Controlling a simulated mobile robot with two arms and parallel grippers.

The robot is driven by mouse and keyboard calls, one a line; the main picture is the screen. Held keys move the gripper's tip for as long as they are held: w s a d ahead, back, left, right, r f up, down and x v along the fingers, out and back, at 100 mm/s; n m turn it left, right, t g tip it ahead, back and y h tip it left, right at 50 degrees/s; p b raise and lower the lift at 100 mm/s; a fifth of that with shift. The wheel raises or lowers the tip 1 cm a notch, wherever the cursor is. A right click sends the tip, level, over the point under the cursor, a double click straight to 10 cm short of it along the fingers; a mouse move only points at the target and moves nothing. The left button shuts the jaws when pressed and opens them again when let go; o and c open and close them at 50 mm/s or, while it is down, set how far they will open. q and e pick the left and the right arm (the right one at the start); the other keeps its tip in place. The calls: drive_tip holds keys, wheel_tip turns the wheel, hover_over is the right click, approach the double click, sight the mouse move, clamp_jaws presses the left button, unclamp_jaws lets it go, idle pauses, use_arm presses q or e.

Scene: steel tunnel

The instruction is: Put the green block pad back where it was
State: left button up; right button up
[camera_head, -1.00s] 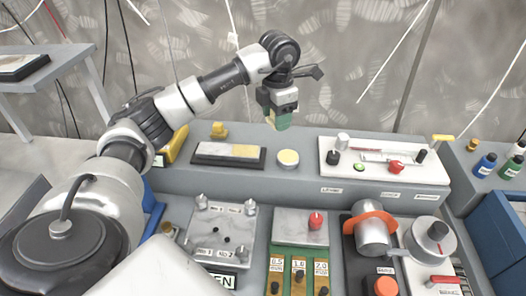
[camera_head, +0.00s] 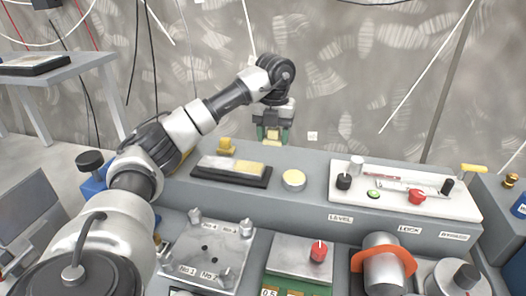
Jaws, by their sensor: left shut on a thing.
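My left gripper (camera_head: 273,138) comes in from the left and points down above the back edge of the grey console. It is shut on the green block pad (camera_head: 272,133), of which only a small green part shows between the fingers. A black tray (camera_head: 205,175) with a pale and yellow slab (camera_head: 235,166) lies on the console shelf, in front and left of the gripper. A round yellowish disc (camera_head: 293,180) lies to the tray's right. I cannot tell whether the pad touches the shelf. My right gripper is not in view.
A yellow knob (camera_head: 226,146) stands behind the tray. A white panel (camera_head: 390,208) with small knobs is at right. Lower down are a bolted metal plate (camera_head: 207,250), a red knob (camera_head: 318,251) and an orange-ringed metal cylinder (camera_head: 384,265). Bare shelf lies between disc and panel.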

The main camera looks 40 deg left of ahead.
sight(263, 157)
use_arm(q)
drive_tip(key=a, duration=0.1)
drive_tip(key=a+f, duration=0.2)
drive_tip(key=a, duration=0.1)
drive_tip(key=shift+w+f, duration=0.25)
drive_tip(key=shift+f, duration=2)
drive_tip(key=shift+f, duration=0.1)
drive_tip(key=o, duration=0.8)
drive_tip(key=shift+o, duration=0.2)
wheel_tip(263, 157, up, 12)
drive_tip(key=shift+r+p, duration=0.2)
drive_tip(key=shift+p, duration=0.15)
